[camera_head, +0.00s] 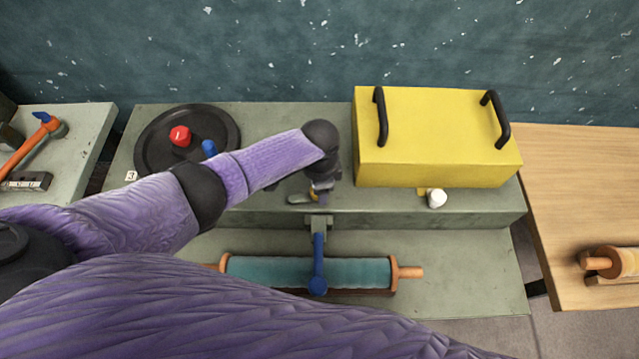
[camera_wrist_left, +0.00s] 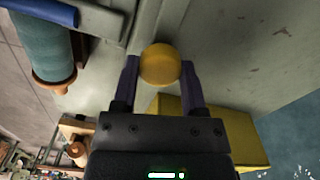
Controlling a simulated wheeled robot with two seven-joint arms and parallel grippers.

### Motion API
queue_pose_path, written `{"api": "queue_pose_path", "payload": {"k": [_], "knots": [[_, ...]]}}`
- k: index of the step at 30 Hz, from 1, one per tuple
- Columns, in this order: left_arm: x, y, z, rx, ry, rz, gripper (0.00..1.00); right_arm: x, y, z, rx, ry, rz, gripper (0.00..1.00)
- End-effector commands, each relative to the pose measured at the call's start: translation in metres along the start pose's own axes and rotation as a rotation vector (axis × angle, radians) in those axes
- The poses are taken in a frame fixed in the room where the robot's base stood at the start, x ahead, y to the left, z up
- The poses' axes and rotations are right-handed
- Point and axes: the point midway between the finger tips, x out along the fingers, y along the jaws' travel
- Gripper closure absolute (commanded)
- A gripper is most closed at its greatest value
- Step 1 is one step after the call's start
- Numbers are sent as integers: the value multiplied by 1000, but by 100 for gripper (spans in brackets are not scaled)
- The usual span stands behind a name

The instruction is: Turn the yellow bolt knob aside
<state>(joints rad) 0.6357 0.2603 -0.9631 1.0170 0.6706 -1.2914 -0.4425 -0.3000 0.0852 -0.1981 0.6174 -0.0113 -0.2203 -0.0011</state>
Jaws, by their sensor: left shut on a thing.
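The yellow bolt knob (camera_wrist_left: 160,64) is a round yellow ball between the two fingers of my left gripper (camera_wrist_left: 160,75) in the left wrist view. The fingers are shut on it, one at each side. In the head view my left gripper (camera_head: 319,190) is over the front part of the grey bench top, left of the yellow box. Only a speck of yellow shows there; my wrist hides most of the knob. The bolt's shaft cannot be made out. My right gripper is not in view.
The yellow box (camera_head: 435,140) with black handles stands right of my gripper, and a white knob (camera_head: 437,198) is in front of it. A blue lever (camera_head: 318,265) crosses the teal roller (camera_head: 265,270) below. A black disc (camera_head: 150,150) lies at left, with red and blue knobs.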

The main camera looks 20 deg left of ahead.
Motion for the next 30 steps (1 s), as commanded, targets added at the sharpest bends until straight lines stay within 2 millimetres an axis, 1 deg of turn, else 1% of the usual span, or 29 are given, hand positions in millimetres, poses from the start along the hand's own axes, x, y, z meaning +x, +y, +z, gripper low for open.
{"api": "queue_pose_path", "payload": {"k": [7, 20, 21, 23, 24, 26, 30], "knots": [[0, 0, -1, 52, 2, -1, 100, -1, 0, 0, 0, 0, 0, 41], [-1, 0, -1, 61, 3, -1, 100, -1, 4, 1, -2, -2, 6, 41], [-1, 0, -1, 61, 3, -1, 43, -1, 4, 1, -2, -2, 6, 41], [-1, 0, -1, 61, 3, -1, 30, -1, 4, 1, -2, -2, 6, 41], [0, 0, -1, 61, 3, -1, 22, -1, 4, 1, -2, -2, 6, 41], [0, 0, -1, 61, 2, -1, 9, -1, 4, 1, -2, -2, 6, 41], [0, 0, 0, 61, 2, 0, 9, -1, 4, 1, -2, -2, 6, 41]]}}
